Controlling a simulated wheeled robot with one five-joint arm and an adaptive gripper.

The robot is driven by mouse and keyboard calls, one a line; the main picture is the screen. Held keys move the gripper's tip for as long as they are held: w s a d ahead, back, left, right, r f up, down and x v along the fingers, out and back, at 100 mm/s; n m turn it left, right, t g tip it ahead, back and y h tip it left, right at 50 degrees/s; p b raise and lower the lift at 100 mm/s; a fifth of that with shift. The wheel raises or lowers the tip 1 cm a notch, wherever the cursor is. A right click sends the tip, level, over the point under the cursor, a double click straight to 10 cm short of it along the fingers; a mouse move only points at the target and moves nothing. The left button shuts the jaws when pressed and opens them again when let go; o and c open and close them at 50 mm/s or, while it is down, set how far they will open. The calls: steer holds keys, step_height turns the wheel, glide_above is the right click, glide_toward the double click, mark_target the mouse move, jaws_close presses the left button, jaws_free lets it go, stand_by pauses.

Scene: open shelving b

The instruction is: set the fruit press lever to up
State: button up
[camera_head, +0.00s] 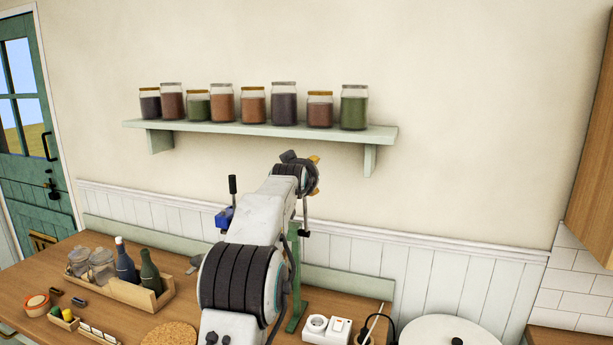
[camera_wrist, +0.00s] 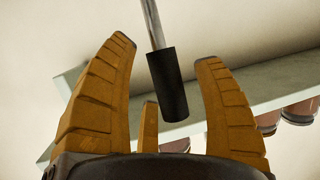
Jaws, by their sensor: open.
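My gripper (camera_head: 316,173) is raised in front of the wall, just below the jar shelf. In the wrist view its orange fingers (camera_wrist: 167,52) are spread apart. A metal lever rod (camera_wrist: 154,25) with a black grip (camera_wrist: 168,88) lies between them, with visible space on both sides. My arm covers part of the stand.
A blue device (camera_head: 224,217) with an upright black handle (camera_head: 232,184) stands left of my arm. A shelf (camera_head: 260,129) with several jars is just behind. The counter holds a wooden crate (camera_head: 152,300) with bottles, a socket block (camera_head: 328,326) and a round white lid (camera_head: 438,330).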

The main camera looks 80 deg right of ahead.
steer(key=v, duration=1.2)
stand_by(0.4)
steer(key=shift+c, duration=0.3)
